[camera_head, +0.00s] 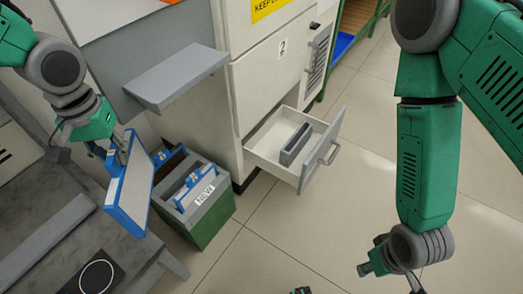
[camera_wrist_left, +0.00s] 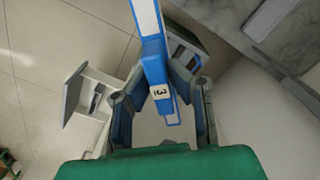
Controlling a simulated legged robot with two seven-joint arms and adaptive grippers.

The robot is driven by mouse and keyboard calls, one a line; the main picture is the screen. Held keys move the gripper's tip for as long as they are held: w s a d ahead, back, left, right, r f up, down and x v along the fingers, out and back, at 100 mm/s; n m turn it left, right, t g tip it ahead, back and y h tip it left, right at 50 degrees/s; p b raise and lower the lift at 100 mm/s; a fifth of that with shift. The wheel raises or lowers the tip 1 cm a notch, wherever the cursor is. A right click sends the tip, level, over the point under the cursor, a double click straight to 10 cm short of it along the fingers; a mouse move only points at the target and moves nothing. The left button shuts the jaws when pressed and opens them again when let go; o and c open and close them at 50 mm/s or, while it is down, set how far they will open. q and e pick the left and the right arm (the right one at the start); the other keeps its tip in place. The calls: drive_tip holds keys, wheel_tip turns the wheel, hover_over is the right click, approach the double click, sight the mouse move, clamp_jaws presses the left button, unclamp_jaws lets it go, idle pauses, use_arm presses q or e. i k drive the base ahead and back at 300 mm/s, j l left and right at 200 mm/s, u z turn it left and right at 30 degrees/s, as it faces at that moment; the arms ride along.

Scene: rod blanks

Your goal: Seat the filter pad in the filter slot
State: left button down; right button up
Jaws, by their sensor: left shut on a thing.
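The filter pad (camera_head: 130,188), a blue frame with a white face, hangs upright in the air at left in the head view. My left gripper (camera_head: 112,150) is shut on its blue upper edge. In the left wrist view the pad (camera_wrist_left: 153,45) runs between the two fingers of my left gripper (camera_wrist_left: 164,88), with a numbered white label on its near end. A grey narrow holder, apparently the filter slot (camera_head: 294,144), stands inside the open drawer. My right gripper (camera_head: 391,272) is low at the right, partly cut off, away from the pad and drawer; its finger opening is unclear.
A green and grey box (camera_head: 212,222) marked NEW holds blue-framed pieces, just right of the held pad. A grey shelf (camera_head: 178,77) juts from the cabinet (camera_head: 266,80) above it. A grey bench (camera_head: 50,235) is at left. Tiled floor (camera_head: 270,235) is clear before the drawer (camera_head: 318,152).

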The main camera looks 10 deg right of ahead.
sight(296, 136)
drive_tip(key=l+z, duration=0.1)
drive_tip(key=k+l+z, duration=0.1)
drive_tip(key=l, duration=0.25)
drive_tip(key=i+l+z, duration=0.45)
drive_tip(key=i+l, duration=0.65)
drive_tip(key=i, duration=0.15)
